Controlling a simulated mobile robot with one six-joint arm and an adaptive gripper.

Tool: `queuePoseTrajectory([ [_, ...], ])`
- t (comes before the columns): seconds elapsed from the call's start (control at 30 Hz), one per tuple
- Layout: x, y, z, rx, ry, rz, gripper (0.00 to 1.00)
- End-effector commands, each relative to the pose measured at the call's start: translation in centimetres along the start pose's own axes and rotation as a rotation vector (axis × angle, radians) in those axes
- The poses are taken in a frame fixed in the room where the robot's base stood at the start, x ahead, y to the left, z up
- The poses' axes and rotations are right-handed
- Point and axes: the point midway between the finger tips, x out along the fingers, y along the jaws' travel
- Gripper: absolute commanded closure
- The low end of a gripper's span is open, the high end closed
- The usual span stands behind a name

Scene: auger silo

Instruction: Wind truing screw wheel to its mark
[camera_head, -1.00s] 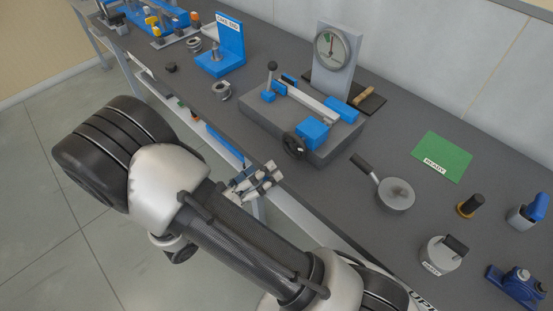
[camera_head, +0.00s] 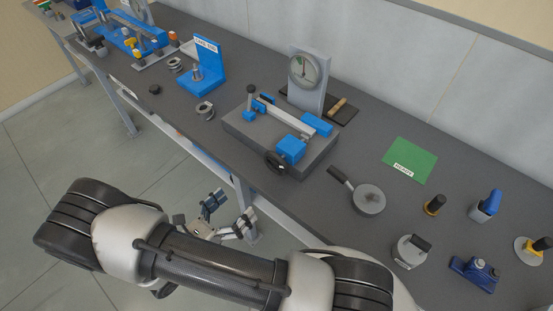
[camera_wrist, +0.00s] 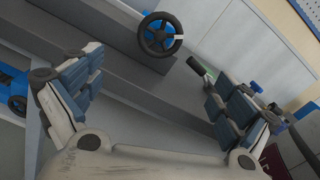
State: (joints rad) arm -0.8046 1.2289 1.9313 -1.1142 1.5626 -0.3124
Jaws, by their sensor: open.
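The truing screw wheel (camera_head: 276,162) is a small black handwheel on the front of the grey block fixture (camera_head: 262,140). In the wrist view the wheel (camera_wrist: 160,34) shows several spokes and a white mark at its right rim. A dial gauge (camera_head: 306,68) stands on a grey post behind the fixture. My gripper (camera_head: 228,215) is open and empty, in front of the bench edge, below and left of the wheel. In the wrist view its two fingers (camera_wrist: 150,98) are wide apart, with the wheel beyond and above them. They do not touch the wheel.
A round pan-like tool with a dark handle (camera_head: 368,198) lies right of the fixture, near a green READY mat (camera_head: 410,160). A blue stand (camera_head: 205,65) and metal rings (camera_head: 205,110) lie left. Several tools stand at the right. Floor in front is clear.

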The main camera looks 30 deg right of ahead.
Motion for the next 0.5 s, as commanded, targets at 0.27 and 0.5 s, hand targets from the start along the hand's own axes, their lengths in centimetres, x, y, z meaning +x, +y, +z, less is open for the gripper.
queuePoseTrajectory([
  [0.27,0.9,0.0,-0.1,-0.121,0.0,-0.002,0.04],
  [0.5,5.5,-0.1,-0.2,-0.12,0.002,-0.007,0.04],
])
